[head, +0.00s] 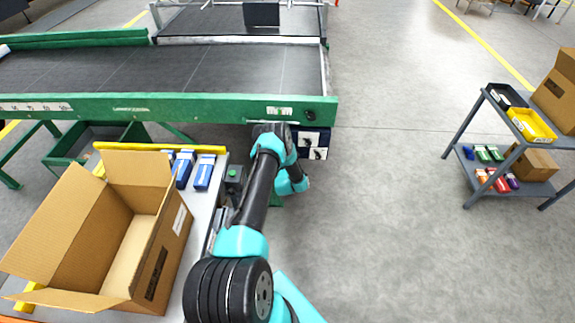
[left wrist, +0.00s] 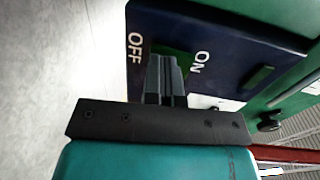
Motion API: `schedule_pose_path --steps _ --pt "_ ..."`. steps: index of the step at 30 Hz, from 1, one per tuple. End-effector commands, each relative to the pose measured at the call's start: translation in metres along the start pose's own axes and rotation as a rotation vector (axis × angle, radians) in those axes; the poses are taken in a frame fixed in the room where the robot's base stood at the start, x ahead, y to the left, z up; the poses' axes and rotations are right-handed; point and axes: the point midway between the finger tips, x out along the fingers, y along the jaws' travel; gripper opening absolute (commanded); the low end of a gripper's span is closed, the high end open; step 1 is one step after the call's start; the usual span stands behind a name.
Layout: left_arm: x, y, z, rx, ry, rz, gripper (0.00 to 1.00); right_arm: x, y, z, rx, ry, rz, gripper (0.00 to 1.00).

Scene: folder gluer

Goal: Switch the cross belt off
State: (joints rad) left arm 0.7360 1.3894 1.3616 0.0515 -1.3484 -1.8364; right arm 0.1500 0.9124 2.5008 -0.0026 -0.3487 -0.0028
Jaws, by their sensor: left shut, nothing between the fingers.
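A dark blue switch box (head: 325,137) hangs under the right end of the green conveyor rail (head: 180,107). It bears two white plates with black marks. In the left wrist view the dark blue panel (left wrist: 215,35) fills the upper right, lettered OFF and ON. My left gripper (left wrist: 166,72) is shut and empty, its fingertips in front of the panel between the two words. A green part (left wrist: 187,65) shows partly behind the fingers; most of it is hidden. I cannot tell whether the fingers touch it. My right gripper is not in view.
A table at the left holds an open cardboard box (head: 165,235) and several blue cartons (head: 203,171). The floor between is clear. A black knob (left wrist: 269,122) shows near the panel in the left wrist view.

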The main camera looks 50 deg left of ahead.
Motion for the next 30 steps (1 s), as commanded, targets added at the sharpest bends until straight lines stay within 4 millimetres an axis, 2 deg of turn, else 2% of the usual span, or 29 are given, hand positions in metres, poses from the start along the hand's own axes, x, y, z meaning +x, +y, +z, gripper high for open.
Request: schedule_pose_path --steps 4,8,21,27,30 --pt "-0.007 0.001 -0.004 0.0 0.006 -0.001 0.0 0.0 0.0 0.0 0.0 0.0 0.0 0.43" --pt "-0.024 0.005 -0.009 0.001 0.011 0.002 0.0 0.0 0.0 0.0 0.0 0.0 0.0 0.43" --pt "-0.105 0.024 -0.01 0.001 0.014 0.006 0.0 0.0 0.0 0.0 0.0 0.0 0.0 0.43" --pt "-0.13 0.029 -0.01 0.001 0.013 0.004 0.0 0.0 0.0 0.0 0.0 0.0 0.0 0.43" --pt "-0.135 0.029 -0.01 0.001 0.013 0.003 0.0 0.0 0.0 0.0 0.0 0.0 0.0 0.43"
